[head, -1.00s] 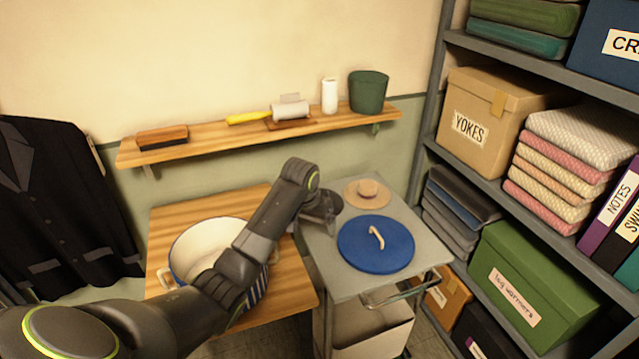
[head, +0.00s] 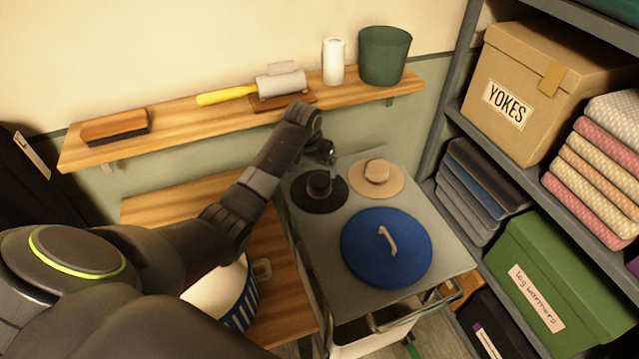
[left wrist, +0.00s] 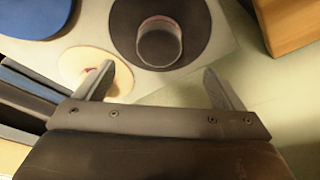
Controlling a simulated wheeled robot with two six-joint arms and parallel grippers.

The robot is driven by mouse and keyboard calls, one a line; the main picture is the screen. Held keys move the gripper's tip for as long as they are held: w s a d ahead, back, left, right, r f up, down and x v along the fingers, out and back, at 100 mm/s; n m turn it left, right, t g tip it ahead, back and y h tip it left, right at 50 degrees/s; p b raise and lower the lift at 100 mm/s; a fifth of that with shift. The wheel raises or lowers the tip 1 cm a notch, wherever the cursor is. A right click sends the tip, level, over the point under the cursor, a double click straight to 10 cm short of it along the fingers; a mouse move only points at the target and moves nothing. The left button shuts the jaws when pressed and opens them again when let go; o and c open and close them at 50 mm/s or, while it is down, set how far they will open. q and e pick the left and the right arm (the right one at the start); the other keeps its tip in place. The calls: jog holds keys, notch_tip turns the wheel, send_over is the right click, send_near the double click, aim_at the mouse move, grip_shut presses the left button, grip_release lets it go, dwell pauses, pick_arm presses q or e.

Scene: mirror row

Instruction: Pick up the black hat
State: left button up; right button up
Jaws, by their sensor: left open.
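The black hat (head: 319,190) lies brim down on the grey cart top, at its back left, in the head view. It also shows in the left wrist view (left wrist: 160,48), ahead of the fingertips. My left gripper (head: 326,150) is above and behind the hat and apart from it. In the left wrist view its two fingers (left wrist: 158,82) are spread with nothing between them. My right gripper is not in view.
A tan hat (head: 376,178) sits close to the right of the black hat. A wooden wall shelf (head: 205,118) runs behind my arm. A striped pot (head: 236,297) stands on the wooden table (head: 283,300) at left.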

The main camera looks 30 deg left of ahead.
aim_at(319, 181)
pick_arm(q)
jog(key=x, duration=0.4)
jog(key=shift+w, duration=0.1)
jog(key=shift+p+x, duration=0.45)
jog(key=shift+x, duration=2.1)
jog(key=shift+d, duration=0.1)
jog(key=c, duration=1.1)
jog(key=shift+r, duration=0.1)
